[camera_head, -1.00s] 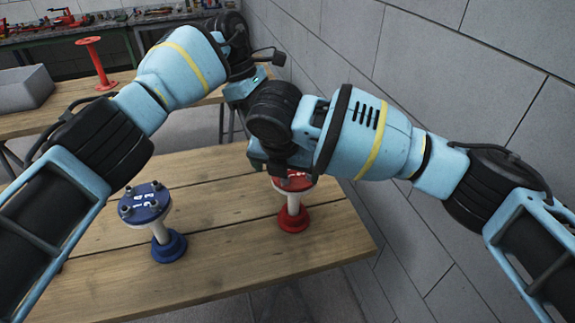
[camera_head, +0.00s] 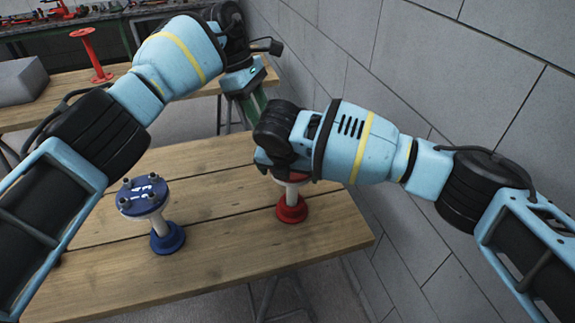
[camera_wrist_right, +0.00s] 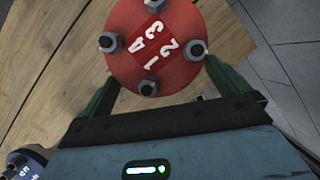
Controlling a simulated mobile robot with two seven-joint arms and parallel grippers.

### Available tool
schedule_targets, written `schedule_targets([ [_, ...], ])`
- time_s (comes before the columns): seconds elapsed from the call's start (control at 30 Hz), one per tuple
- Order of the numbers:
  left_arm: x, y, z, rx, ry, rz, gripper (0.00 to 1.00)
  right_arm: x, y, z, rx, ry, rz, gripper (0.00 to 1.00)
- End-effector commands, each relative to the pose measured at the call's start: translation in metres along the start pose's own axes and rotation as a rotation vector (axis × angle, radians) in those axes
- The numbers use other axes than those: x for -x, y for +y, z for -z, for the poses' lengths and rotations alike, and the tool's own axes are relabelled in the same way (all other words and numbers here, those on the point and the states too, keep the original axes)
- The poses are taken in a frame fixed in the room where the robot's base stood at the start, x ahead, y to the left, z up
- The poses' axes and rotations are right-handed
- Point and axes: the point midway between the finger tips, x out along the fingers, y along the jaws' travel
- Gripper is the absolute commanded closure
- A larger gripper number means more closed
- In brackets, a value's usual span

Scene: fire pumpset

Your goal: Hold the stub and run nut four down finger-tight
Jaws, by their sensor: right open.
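The red stub (camera_head: 291,210) stands upright on the near wooden table, with a red base, a white pipe and a red top flange. In the right wrist view the flange (camera_wrist_right: 128,62) carries several bolts with nuts around painted numbers 1 to 4. My right gripper (camera_wrist_right: 163,76) is open, its green fingers apart on either side of the flange's near edge; contact is not clear. In the head view my right wrist hides most of the flange. My left gripper (camera_head: 255,106) hangs beyond the red stub, green fingers downward; their opening is not clear.
A similar blue stub (camera_head: 167,238) stands to the left on the same table (camera_head: 215,265). A second table behind holds a grey box (camera_head: 20,80) and a red spool (camera_head: 95,55). A grey block wall (camera_head: 440,80) is close on the right.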

Motion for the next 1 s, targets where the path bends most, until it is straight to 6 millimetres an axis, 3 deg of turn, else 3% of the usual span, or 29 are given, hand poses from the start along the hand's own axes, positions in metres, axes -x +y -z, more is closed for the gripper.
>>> schedule_targets([
  [0.33,0.0003,0.0000,-0.0001,0.000,0.000,0.000,0.64,-0.0032,0.0001,0.0002,0.000,0.000,0.000,0.01],
  [0.73,0.0002,0.0000,-0.0001,0.000,0.000,0.000,0.64,-0.0029,0.0001,0.0001,0.000,0.000,0.000,0.54],
  [1.0,0.0002,0.0000,-0.0001,0.000,0.000,0.000,0.64,-0.0028,0.0001,0.0001,0.000,0.000,0.000,0.55],
])
